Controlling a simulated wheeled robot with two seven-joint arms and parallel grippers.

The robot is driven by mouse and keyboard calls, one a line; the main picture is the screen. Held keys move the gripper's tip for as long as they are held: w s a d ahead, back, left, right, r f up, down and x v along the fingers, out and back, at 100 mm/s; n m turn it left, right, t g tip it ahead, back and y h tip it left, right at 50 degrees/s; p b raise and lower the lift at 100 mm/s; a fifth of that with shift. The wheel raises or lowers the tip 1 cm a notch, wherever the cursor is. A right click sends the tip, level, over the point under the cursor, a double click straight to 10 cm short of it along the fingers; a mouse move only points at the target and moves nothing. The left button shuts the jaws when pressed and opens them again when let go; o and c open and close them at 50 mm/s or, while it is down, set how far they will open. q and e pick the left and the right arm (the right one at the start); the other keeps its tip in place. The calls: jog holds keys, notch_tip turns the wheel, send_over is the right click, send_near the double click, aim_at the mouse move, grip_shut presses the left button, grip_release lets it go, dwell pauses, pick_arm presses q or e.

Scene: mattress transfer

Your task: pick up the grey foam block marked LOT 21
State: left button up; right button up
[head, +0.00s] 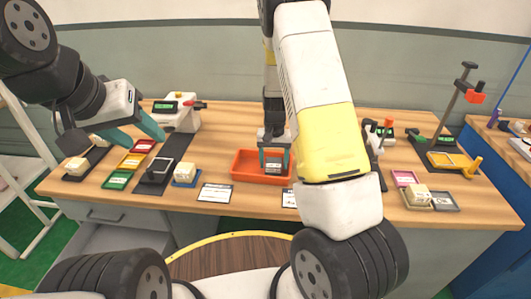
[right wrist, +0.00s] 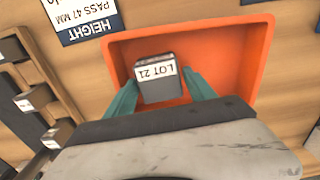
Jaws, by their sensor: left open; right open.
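The grey foam block (right wrist: 158,88) with a white LOT 21 label lies in the orange tray (right wrist: 232,52) in the right wrist view. In the head view the block (head: 273,168) shows inside the tray (head: 243,166), near its right part. My right gripper (head: 274,162) points down into the tray, open, with one teal finger on each side of the block. Whether the fingers touch the block cannot be told. My left gripper (head: 147,138) is open and empty above the left part of the table, away from the tray.
A white device (head: 182,116) stands behind left. Small red, yellow and green trays (head: 117,180) lie at left. A pale block on a blue tray (head: 186,174) is left of the orange tray. Printed cards (head: 214,193) lie in front. A stand (head: 455,105) rises at right.

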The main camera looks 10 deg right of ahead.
jog(key=shift+f, duration=0.45)
jog(key=c, duration=1.1)
jog(key=shift+r, duration=0.15)
